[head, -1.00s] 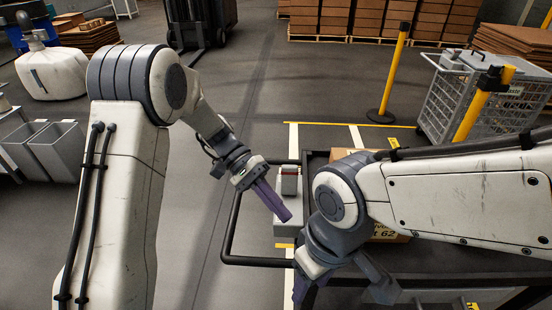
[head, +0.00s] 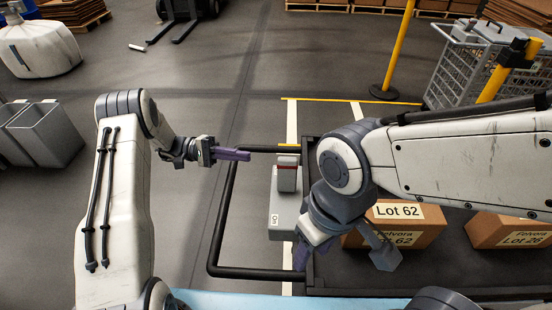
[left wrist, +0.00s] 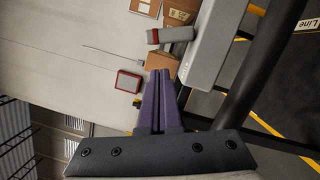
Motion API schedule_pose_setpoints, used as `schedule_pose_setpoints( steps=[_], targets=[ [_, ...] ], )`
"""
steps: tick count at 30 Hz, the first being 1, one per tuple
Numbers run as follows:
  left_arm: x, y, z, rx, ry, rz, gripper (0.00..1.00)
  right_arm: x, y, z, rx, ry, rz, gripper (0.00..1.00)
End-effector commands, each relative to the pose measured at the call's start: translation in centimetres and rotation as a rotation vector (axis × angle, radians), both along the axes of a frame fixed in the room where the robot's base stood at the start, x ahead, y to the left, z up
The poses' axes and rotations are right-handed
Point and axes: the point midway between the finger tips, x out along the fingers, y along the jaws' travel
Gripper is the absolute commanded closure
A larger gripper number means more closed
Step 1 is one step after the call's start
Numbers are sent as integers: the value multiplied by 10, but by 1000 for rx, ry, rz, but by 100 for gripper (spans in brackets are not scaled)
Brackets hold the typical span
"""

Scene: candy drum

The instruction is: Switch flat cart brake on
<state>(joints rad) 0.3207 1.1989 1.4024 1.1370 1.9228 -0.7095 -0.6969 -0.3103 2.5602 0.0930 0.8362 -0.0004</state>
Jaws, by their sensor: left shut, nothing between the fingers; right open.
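The flat cart has a dark deck and a black tube rail (head: 223,205). Inside the rail sits a grey brake box (head: 284,215) marked "On" on its near left part. A grey lever with a red band (head: 287,178) stands up at its far end. The left wrist view also shows the lever (left wrist: 176,34) and the box (left wrist: 214,45). My left gripper (head: 249,155) is shut and empty, its purple fingers pointing right, left of the lever and apart from it. The fingers also show in the left wrist view (left wrist: 160,72). My right gripper (head: 340,262) is open over the cart's left part.
Cardboard boxes, one marked "Lot 62" (head: 415,222) and one marked "Lot 26" (head: 510,232), stand on the cart. A wire cage trolley (head: 455,80) and a yellow post (head: 404,45) are behind. Grey bins (head: 42,140) stand at the left. Floor between bins and rail is clear.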

Motion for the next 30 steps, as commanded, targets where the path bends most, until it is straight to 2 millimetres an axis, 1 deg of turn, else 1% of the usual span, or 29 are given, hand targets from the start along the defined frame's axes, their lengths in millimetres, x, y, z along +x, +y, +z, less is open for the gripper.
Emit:
schedule_pose_setpoints(
  steps=[2, 5, 12, 15, 18, 21, 24, 30],
  targets=[
    [-1, -3, 1, 0, 1, 0, 100, 0, 0, 1, 0, 0, 0, 50],
    [-4, -14, 4, 0, 0, -1, 100, 0, 0, 5, 0, 0, 0, 50],
    [-14, -58, 8, 1, 2, -5, 100, 0, 0, 14, 0, 0, 0, 50],
    [-18, -75, 9, 2, 2, -5, 100, 0, 0, 17, 0, 0, 0, 50],
    [-20, -88, 10, 1, 0, -5, 100, 0, 0, 19, 0, 0, 0, 50],
    [-22, -95, 10, 2, 0, -5, 100, 0, 0, 20, 0, 0, 0, 50],
    [-22, -99, 9, 2, -1, -4, 100, 0, 0, 20, 0, 0, 0, 50],
    [-22, -99, 9, 2, -1, -4, 100, 0, 0, 20, 0, 0, 0, 50]
  ],
)
